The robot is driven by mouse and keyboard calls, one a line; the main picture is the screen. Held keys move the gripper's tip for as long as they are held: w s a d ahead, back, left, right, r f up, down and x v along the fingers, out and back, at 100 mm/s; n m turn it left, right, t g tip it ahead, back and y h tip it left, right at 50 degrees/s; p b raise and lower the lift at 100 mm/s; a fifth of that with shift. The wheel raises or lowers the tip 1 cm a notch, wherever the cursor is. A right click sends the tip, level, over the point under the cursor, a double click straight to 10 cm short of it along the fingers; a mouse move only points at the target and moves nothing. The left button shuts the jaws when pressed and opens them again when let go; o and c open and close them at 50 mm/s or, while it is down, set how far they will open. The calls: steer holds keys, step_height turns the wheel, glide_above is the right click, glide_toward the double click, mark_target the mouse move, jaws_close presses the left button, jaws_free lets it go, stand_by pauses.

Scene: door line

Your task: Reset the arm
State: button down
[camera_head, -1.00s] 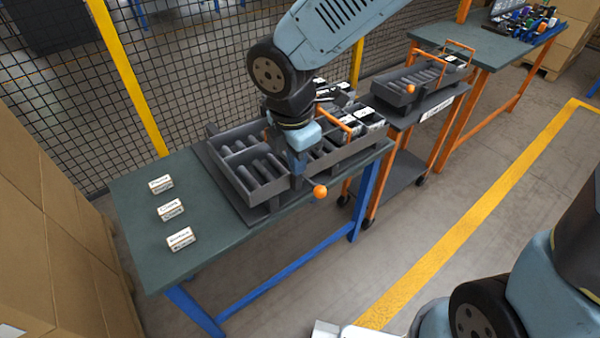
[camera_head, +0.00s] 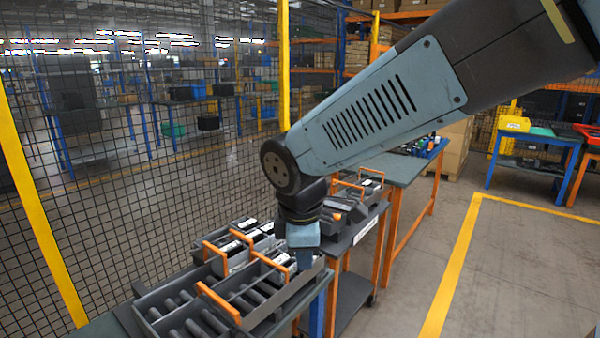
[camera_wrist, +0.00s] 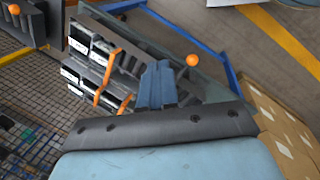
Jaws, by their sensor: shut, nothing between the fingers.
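My arm reaches in from the upper right in the head view. My gripper (camera_head: 305,262) points down above the right end of the dark tray rack on the near table. It also shows in the wrist view (camera_wrist: 157,68), where its blue fingers are together with nothing between them. The dark rack (camera_head: 150,300) has rows of slots and orange handles, and some compartments hold black-and-white items (camera_head: 240,265). In the wrist view, the rack's handles (camera_wrist: 105,70) and an orange ball knob (camera_wrist: 192,60) lie beyond the fingers. I cannot tell the exact gap between gripper and rack.
A second cart (camera_head: 365,235) with a dark tray stands behind the gripper. An orange-legged table (camera_head: 400,170) is beyond it. A mesh fence (camera_head: 100,180) with yellow posts runs along the left. The floor at right (camera_head: 510,270) is clear, with a yellow line.

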steer(key=s+d+r+m+t, duration=0.1)
steer(key=d+r+m, duration=0.1)
steer(key=d+m, duration=0.4)
steer(key=s+d+r+m+t, duration=0.1)
steer(key=s+d+r+m, duration=0.1)
steer(key=d+m, duration=0.4)
steer(key=s+d+r+m+t, duration=0.1)
steer(key=d+r+m, duration=0.3)
steer(key=d, duration=0.7)
steer(key=shift+s+m+y, duration=0.3)
steer(key=shift+s+m, duration=0.05)
steer(key=shift+m, duration=0.75)
steer(key=shift+a+r, duration=0.1)
